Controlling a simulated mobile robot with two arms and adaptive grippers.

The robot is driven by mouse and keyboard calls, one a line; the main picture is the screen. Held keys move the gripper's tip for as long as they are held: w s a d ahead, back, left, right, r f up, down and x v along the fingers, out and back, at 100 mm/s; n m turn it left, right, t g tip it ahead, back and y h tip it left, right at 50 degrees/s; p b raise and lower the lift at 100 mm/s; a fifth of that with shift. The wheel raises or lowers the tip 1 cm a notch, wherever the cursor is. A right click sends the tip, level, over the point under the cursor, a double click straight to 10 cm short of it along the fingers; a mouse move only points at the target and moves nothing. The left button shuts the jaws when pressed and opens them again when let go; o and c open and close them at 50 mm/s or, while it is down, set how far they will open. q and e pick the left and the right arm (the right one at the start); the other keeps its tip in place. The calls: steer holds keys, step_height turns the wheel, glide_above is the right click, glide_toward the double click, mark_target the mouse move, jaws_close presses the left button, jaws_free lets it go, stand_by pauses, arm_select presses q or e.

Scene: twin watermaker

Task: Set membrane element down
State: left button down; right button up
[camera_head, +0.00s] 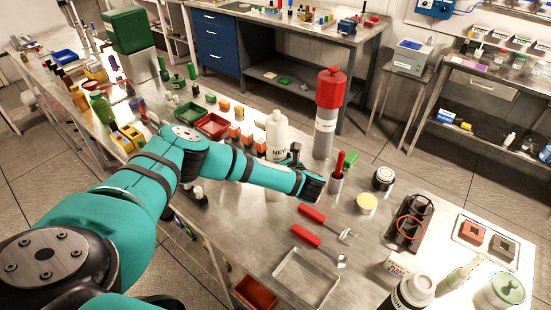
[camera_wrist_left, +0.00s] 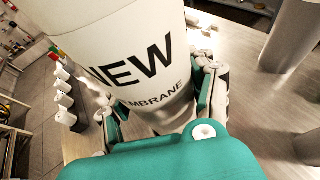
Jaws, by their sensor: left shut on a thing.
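The membrane element is a white cylinder with a narrow cap, marked NEW (camera_head: 278,134). It stands upright on or just above the steel bench, behind my left forearm, which covers part of it. In the left wrist view the white element (camera_wrist_left: 125,50) fills the upper middle, with NEW MEMBRANE lettering. My left gripper (camera_wrist_left: 160,112) is shut on it, a finger on each side. In the head view the gripper (camera_head: 293,158) is partly hidden beside the element. Whether the base touches the bench cannot be told. My right gripper is not in view.
A grey cylinder with a red top (camera_head: 326,115) stands right of the element. Small orange-and-white blocks (camera_head: 234,131) and a red bin (camera_head: 212,125) are left.

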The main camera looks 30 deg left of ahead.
arm_select(q)
steer(key=c, duration=0.7)
jaws_free()
steer(key=shift+s+f, duration=0.1)
steer(key=shift+c, duration=0.2)
steer(key=o, duration=0.4)
steer(key=shift+c, duration=0.2)
steer(key=b+v, duration=0.2)
steer(key=v, duration=1)
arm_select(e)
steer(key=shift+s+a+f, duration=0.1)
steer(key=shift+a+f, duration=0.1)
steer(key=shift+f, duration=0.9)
